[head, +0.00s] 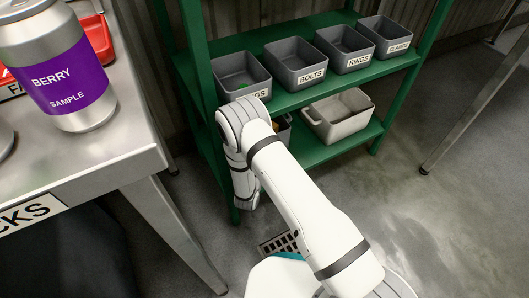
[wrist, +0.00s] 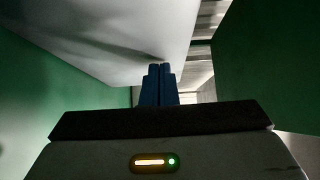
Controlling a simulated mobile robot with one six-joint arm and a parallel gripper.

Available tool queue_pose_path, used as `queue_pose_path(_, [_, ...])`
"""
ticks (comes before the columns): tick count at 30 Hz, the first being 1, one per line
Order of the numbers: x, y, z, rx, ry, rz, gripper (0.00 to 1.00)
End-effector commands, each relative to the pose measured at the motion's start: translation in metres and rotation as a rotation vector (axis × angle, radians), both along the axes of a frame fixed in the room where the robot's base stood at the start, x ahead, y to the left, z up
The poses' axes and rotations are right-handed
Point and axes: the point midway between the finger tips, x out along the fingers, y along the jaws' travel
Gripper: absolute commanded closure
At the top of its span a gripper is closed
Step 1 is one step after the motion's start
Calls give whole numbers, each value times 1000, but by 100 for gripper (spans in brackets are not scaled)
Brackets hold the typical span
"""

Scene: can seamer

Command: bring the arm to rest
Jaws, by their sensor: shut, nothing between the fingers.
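My gripper (wrist: 160,70) shows in the wrist view with its two dark blue fingers side by side and shut, nothing between them. In the head view my white arm reaches from the bottom right up to the green shelf and bends down in front of it; the gripper itself is hidden there. In the wrist view, green surfaces stand on both sides of the gripper, and a pale surface (wrist: 110,35) lies beyond the fingers.
The green shelf (head: 300,95) holds grey bins, including BOLTS (head: 311,77), RINGS (head: 358,61) and CLAMPS (head: 398,45), with a pale bin (head: 338,127) below. A metal table (head: 120,135) at left bears a BERRY can (head: 75,85). Floor at right (head: 440,220) is mostly clear.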

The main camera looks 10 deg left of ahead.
Motion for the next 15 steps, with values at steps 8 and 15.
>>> queue_pose_path(8, [1, 0, 59, 1, -1, -1, 100])
queue_pose_path(15, [1, -1, 73, 0, 1, -2, 100])
